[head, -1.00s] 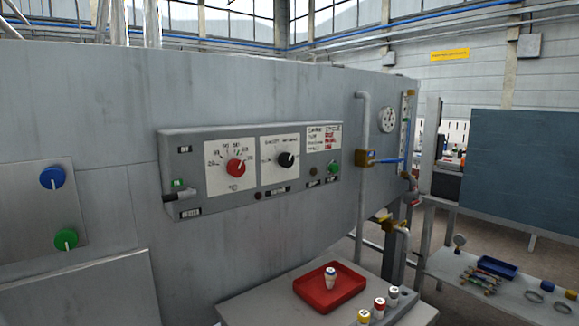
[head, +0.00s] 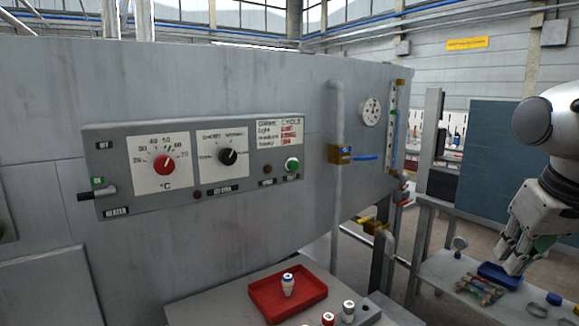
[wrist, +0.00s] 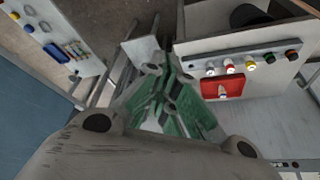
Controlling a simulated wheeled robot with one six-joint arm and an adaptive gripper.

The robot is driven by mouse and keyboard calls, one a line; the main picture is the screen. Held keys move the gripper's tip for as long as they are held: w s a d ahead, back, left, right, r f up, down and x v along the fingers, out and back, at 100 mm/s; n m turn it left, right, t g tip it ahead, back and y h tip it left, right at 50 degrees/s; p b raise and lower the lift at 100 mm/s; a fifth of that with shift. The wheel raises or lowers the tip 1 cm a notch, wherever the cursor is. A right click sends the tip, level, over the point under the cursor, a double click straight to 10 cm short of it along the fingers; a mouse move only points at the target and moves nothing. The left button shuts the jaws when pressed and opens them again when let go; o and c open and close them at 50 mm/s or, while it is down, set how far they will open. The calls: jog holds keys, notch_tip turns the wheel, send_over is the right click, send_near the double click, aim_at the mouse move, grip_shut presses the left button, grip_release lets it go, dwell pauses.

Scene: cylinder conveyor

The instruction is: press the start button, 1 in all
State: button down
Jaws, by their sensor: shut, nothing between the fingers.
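The round green button (head: 292,164) sits at the right end of the grey control panel (head: 240,192), below a white card with red print. The small label under it is too small to read. My gripper (head: 516,266) is at the far right of the head view, well to the right of the button and apart from the panel. Its fingers point down and are shut, with nothing between them. The wrist view shows the same gripper (wrist: 165,75) with its green finger pads close together. I cannot make out the green button in the wrist view.
A red tray (head: 262,299) with a white vial (head: 288,285) stands on the bench below the panel. A vertical pipe (head: 337,200) and a brass valve with a blue lever (head: 340,154) stick out right of the panel. A side table (head: 440,277) holds a blue tray (head: 499,276).

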aim_at(294, 166)
jog(key=shift+w, duration=0.15)
jog(key=w+a+r+n+t, duration=0.15)
jog(key=w+a+n, duration=0.25)
jog(key=w, duration=0.5)
jog(key=w+a+r+n+t, duration=0.1)
jog(key=w+a+r+n, duration=0.25)
jog(key=w, duration=0.55)
jog(key=w+a+n+t+y, duration=0.1)
jog(key=w+a+n, duration=0.3)
jog(key=a, duration=0.5)
jog(key=w+a+n+y, duration=0.2)
jog(key=w+a+n, duration=0.3)
jog(key=a, duration=0.5)
jog(key=shift+w+f+t, duration=0.2)
jog(key=shift+w+t, duration=0.15)
jog(key=shift+a, duration=0.1)
jog(key=w+a, duration=0.4)
jog(key=w, duration=0.3)
jog(key=shift+w+a, duration=0.15)
jog(key=shift+a, duration=0.25)
jog(key=shift+w, duration=0.1)
